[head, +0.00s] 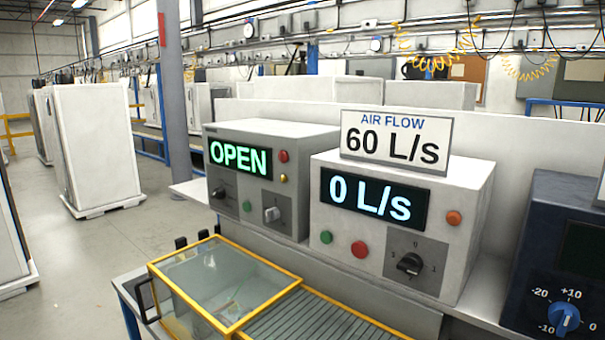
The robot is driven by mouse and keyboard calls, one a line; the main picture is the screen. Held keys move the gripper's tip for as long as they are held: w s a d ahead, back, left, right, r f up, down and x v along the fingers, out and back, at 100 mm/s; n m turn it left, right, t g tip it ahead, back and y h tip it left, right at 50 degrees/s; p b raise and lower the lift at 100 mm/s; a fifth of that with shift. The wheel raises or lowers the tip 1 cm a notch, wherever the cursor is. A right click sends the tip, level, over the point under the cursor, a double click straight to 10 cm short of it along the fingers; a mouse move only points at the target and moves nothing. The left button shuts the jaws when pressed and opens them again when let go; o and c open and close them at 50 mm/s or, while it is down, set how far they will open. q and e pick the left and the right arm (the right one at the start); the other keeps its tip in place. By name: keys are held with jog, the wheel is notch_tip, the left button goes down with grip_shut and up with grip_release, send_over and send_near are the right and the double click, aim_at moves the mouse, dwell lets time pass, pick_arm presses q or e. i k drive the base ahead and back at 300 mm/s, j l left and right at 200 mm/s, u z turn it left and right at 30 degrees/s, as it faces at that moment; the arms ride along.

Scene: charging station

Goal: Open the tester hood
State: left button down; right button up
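The tester hood (222,284) is a clear, glass-like box with a yellow frame at the bottom, left of centre. A dark handle (146,300) is on its left side. The hood sits at the left end of a ribbed grey bed (315,318) with yellow edging. Its lower part is cut off by the frame edge. The left control box (222,190) shows "OPEN" in green. Neither of my grippers is in view.
Right of it, another control box (340,231) reads "0 L/s", with a "60 L/s" air flow sign (394,138) on top. A dark box with a blue knob (563,318) stands far right.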

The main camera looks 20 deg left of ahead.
aim_at(214, 323)
jog(key=u, duration=1.3)
